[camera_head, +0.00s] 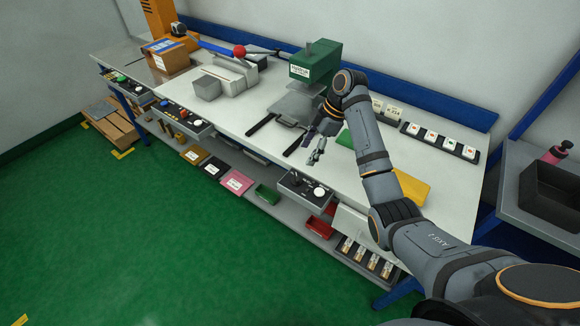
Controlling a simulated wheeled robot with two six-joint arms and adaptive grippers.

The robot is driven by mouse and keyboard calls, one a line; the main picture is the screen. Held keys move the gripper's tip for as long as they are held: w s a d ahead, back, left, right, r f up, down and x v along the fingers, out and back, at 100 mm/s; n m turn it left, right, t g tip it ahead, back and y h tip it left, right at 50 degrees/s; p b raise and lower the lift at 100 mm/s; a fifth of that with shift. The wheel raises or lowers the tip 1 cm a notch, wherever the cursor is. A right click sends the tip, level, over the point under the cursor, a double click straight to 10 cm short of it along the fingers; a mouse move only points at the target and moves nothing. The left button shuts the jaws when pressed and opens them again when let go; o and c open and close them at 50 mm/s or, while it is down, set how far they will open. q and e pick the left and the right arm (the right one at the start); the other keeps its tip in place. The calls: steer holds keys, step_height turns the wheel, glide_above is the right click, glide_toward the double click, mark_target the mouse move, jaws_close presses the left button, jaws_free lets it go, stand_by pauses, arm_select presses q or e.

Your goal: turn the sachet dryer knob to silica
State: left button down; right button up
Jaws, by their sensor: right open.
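My right gripper (316,157) hangs over the front part of the white bench, its jaws open and empty, pointing down toward the front edge. Just below it in the picture, a grey control panel (305,191) juts from the bench front. The panel carries a small dark knob or lever (295,181) and a white round part (319,192). The gripper appears above and apart from this panel. The panel's markings are too small to read, so I cannot tell the knob's setting or whether this is the sachet dryer. My left gripper is not in view.
Two other control panels (184,121) (128,89) sit along the bench front to the left. A green machine (315,63) stands at the back beyond my right arm. A yellow mat (411,188) lies at right. Bins and cards sit on the lower shelf.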

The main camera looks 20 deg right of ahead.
mark_target(297, 177)
steer(key=b+x, duration=0.1)
steer(key=x, duration=0.4)
steer(key=s+b+x, duration=0.1)
steer(key=x, duration=0.2)
steer(key=shift+d+f+b, duration=0.1)
steer(key=shift+b, duration=0.2)
steer(key=shift+s+a+f, duration=0.15)
steer(key=shift+a+f, duration=0.05)
steer(key=shift+f, duration=0.4)
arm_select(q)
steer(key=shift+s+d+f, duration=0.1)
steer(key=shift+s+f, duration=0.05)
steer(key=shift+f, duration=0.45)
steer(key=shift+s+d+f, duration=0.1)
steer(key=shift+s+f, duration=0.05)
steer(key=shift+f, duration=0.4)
arm_select(e)
steer(key=shift+a+f, duration=0.1)
steer(key=shift+f, duration=0.15)
